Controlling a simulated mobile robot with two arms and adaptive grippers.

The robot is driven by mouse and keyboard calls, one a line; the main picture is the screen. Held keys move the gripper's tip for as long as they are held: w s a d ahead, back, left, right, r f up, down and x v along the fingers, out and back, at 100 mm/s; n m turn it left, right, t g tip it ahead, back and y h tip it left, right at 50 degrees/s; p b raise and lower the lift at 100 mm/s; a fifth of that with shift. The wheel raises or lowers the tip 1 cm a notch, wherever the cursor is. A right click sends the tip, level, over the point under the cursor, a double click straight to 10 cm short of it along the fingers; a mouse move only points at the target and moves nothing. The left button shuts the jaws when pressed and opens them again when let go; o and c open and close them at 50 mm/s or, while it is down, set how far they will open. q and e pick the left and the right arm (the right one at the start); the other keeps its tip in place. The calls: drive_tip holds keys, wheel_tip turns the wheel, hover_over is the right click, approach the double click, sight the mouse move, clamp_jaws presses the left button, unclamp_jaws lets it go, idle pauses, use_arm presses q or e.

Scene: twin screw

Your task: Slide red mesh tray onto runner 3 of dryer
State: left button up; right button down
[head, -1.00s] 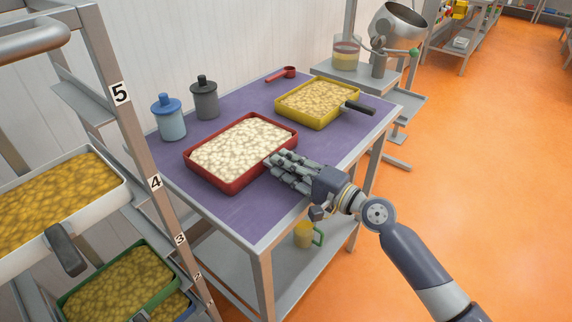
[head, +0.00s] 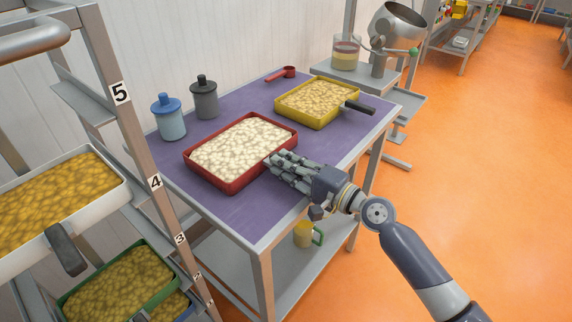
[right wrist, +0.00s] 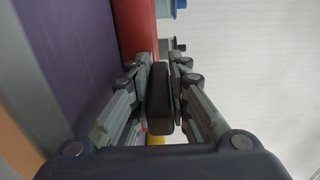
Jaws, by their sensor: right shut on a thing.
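The red mesh tray (head: 228,181), filled with pale pieces, lies flat on the purple top of the steel table. My right gripper (head: 272,165) is at the tray's right front side. In the right wrist view its fingers (right wrist: 160,95) are closed on the tray's dark handle (right wrist: 159,98), with the red tray wall (right wrist: 135,28) just beyond. The dryer (head: 140,140) is a steel rack at left with runner labels 2 to 5. The label 3 (head: 180,239) is on its post; the inside of runner 3 is mostly hidden. My left gripper is not in view.
A white tray (head: 110,205) sits in the rack near label 4, and a green tray (head: 160,285) sits lower. A yellow tray (head: 318,122), red scoop (head: 282,75), blue jar (head: 169,120) and grey jar (head: 204,103) stand on the table (head: 243,218). Orange floor is clear at right.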

drive_tip(key=shift+r, duration=0.2)
drive_tip(key=shift+r+p, duration=1.75)
drive_tip(key=shift+r, duration=0.15)
drive_tip(key=shift+d, duration=0.1)
drive_tip(key=shift+v, duration=2.4)
